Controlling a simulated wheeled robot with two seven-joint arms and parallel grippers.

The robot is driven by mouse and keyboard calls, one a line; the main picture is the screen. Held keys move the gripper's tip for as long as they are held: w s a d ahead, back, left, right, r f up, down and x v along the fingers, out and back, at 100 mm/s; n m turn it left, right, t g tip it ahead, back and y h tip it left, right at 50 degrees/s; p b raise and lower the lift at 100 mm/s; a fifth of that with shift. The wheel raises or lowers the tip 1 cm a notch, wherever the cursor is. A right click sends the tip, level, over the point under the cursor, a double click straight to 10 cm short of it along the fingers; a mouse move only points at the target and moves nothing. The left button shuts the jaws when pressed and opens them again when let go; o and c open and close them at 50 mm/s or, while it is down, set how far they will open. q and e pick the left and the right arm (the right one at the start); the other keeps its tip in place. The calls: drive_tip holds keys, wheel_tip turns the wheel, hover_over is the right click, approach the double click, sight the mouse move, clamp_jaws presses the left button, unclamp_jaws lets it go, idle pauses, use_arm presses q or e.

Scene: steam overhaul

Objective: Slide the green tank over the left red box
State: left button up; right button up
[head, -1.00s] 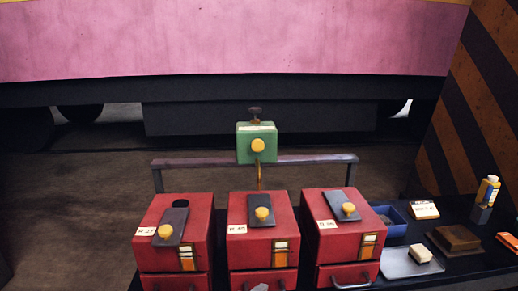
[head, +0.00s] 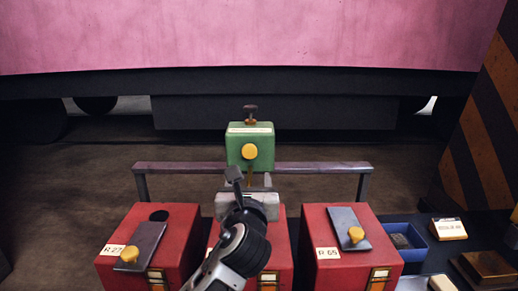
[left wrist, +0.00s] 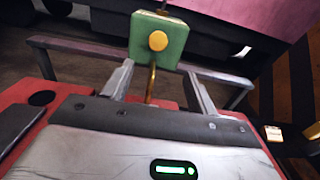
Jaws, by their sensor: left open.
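The green tank (head: 262,140) has a yellow knob on its front and a dark valve on top. It sits at the middle of a rail (head: 320,168), above the middle red box (head: 283,240); a brass pipe hangs below it. The left red box (head: 187,232) has a dark round hole in its top and a grey slanted plate with a yellow knob. My left gripper (head: 247,188) is open just in front of and below the tank. In the left wrist view its fingers (left wrist: 160,88) stand either side of the brass pipe, with the tank (left wrist: 176,40) beyond. My right gripper is out of view.
The right red box (head: 350,256) has a grey plate with a yellow knob (head: 356,234). A blue bin (head: 404,236), a labelled block (head: 448,229) and a brown block (head: 488,266) lie to its right. A pink wall panel (head: 250,35) spans the back.

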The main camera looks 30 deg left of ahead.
sight(249, 152)
use_arm(q)
drive_tip(key=x, duration=1.4)
drive_tip(key=shift+w+a, duration=0.2)
drive_tip(key=shift+a, duration=0.05)
clamp_jaws()
